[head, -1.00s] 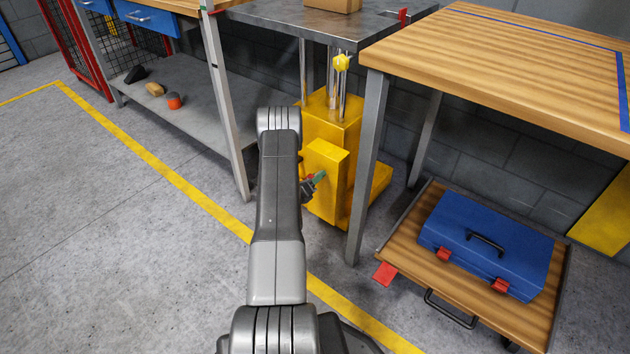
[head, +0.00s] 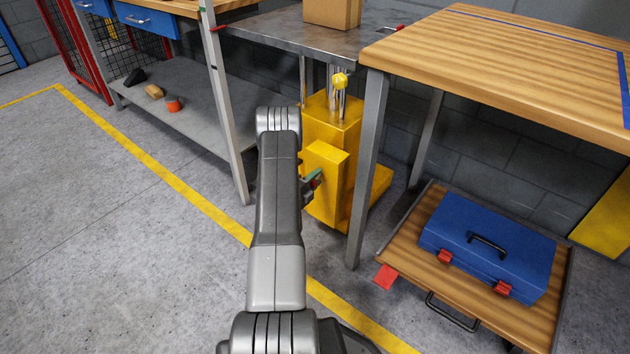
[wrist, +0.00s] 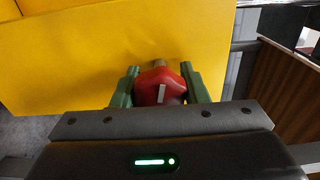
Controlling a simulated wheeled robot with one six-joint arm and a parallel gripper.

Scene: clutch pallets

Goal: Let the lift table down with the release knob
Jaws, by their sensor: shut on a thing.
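The release knob (wrist: 160,86) is red with a white mark and sits on the front of the yellow pump housing in the wrist view. The green fingers of my gripper (wrist: 154,88) are shut on it from both sides. The lift table (head: 290,34) has a grey metal top on short steel posts above the yellow base. A cardboard box (head: 332,12) stands on it.
A wooden-topped bench (head: 500,65) stands right of the lift table, its leg close to my gripper. Below it, a blue toolbox (head: 490,245) lies on a low wooden platform (head: 405,255). A grey shelf (head: 195,110) stands left. Open floor lies left.

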